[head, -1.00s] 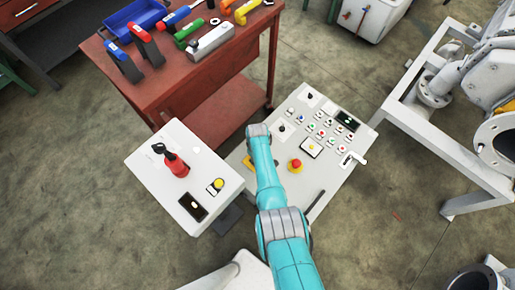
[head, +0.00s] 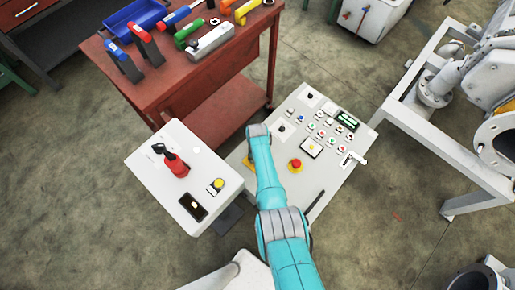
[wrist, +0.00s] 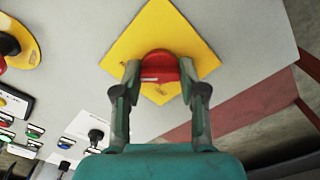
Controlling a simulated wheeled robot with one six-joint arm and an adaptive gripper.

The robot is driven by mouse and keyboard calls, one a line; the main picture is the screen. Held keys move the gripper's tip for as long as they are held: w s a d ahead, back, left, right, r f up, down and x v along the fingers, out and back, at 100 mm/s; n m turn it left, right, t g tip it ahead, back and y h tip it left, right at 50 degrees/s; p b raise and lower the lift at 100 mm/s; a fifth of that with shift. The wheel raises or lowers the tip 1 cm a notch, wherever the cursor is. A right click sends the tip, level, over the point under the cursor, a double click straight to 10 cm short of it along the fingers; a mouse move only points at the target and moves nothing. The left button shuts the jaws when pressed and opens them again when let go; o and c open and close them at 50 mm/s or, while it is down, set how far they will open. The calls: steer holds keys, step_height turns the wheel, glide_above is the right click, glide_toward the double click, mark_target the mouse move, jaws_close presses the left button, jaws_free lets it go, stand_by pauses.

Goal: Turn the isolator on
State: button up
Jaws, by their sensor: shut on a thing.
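The isolator is a red rotary knob (wrist: 159,65) on a yellow diamond plate (wrist: 150,30) in the wrist view. A pale mark on the knob lies roughly level in that view. My gripper (wrist: 160,76) has one finger on each side of the knob and is shut on it. In the head view, only a corner of the yellow plate (head: 248,163) shows on the grey control panel (head: 325,185). My arm hides the knob and the fingers there.
A red emergency button (head: 295,166), several small buttons and a lit green display (head: 347,121) are on the same panel. A white box (head: 160,190) with a red lever stands left. A red workbench (head: 190,80) with tools is behind; a white pipe frame (head: 440,120) is at right.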

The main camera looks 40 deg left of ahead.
stand_by(0.4)
steer(key=o, duration=1.1)
steer(key=shift+o, duration=0.2)
steer(key=shift+r, duration=0.15)
step_height(320, 180, up, 12)
stand_by(0.5)
